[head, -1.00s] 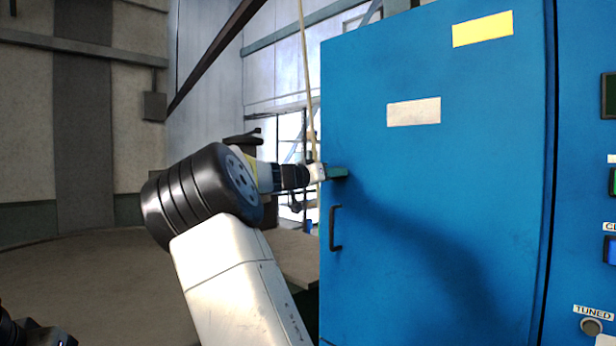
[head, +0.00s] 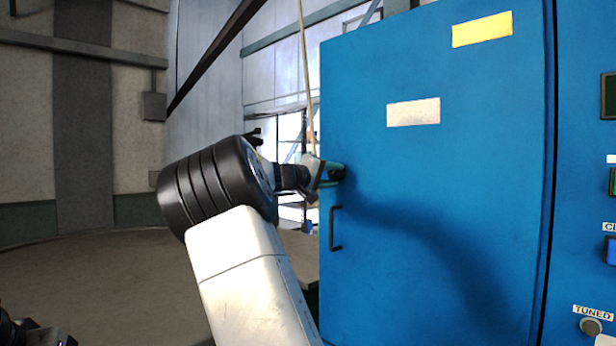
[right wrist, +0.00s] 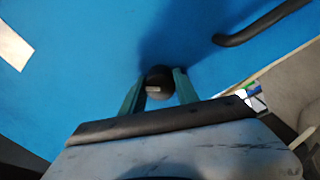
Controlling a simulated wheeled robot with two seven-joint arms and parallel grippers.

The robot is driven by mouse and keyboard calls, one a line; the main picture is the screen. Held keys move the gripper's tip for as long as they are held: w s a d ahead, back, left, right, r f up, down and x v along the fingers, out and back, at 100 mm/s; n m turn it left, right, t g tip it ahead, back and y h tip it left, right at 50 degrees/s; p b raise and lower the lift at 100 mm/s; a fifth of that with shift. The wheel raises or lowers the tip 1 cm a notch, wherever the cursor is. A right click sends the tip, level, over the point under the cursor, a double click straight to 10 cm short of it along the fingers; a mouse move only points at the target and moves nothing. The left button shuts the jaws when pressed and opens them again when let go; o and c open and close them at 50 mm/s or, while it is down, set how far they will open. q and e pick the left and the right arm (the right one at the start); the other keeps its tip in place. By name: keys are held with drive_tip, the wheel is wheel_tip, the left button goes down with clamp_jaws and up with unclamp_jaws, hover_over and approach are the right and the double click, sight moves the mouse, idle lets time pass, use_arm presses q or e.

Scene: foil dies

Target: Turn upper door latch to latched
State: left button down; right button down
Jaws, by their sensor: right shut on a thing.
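The upper door latch (right wrist: 160,82) shows in the right wrist view as a small dark rounded piece with a light mark, on the blue door (head: 440,220). My right gripper (head: 338,173) is at the door's left edge, above the handle. In the right wrist view its green fingers (right wrist: 158,88) stand on both sides of the latch and are shut on it. In the head view the gripper covers the latch, and I cannot tell which way the latch points.
A black door handle (head: 334,228) sits just below the right gripper and also shows in the right wrist view (right wrist: 262,24). A blank label (head: 413,112) and a yellow label (head: 482,29) are higher on the door. A panel with a "TUNED" knob (head: 591,326) stands at right.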

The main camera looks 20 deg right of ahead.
drive_tip(key=n, duration=0.3)
drive_tip(key=shift+n, duration=2.3)
drive_tip(key=c, duration=0.9)
unclamp_jaws()
drive_tip(key=v, duration=0.7)
drive_tip(key=shift+a, duration=0.4)
drive_tip(key=shift+s, duration=0.1)
